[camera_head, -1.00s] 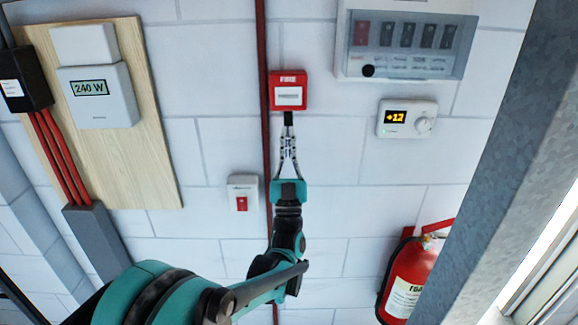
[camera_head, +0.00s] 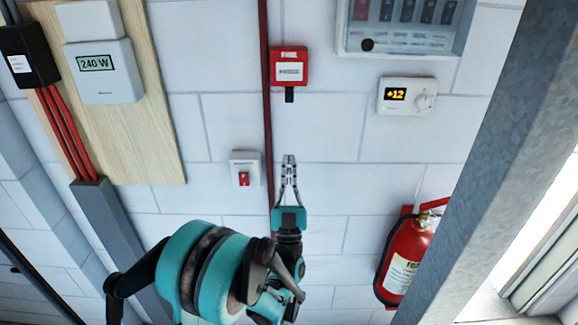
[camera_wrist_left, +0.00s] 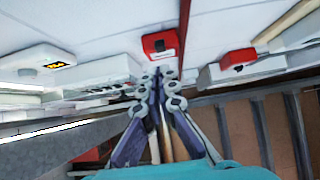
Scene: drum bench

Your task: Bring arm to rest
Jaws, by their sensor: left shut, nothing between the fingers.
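My left gripper (camera_head: 289,160) is shut and empty in front of the white block wall, its fingers pointing up. It is below the red fire call point (camera_head: 289,68) and apart from it. A short black tab (camera_head: 289,94) hangs from the call point's lower edge. In the left wrist view my left gripper's fingers (camera_wrist_left: 158,78) are together, with the red call point (camera_wrist_left: 160,44) beyond their tips. My right gripper is in neither view.
A white switch with a red rocker (camera_head: 244,169) is left of the gripper. A thermostat reading +12 (camera_head: 407,96), a switch panel (camera_head: 400,42) and a fire extinguisher (camera_head: 406,262) are at right. A meter (camera_head: 101,71) is at left. A grey metal post (camera_head: 478,170) stands at right.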

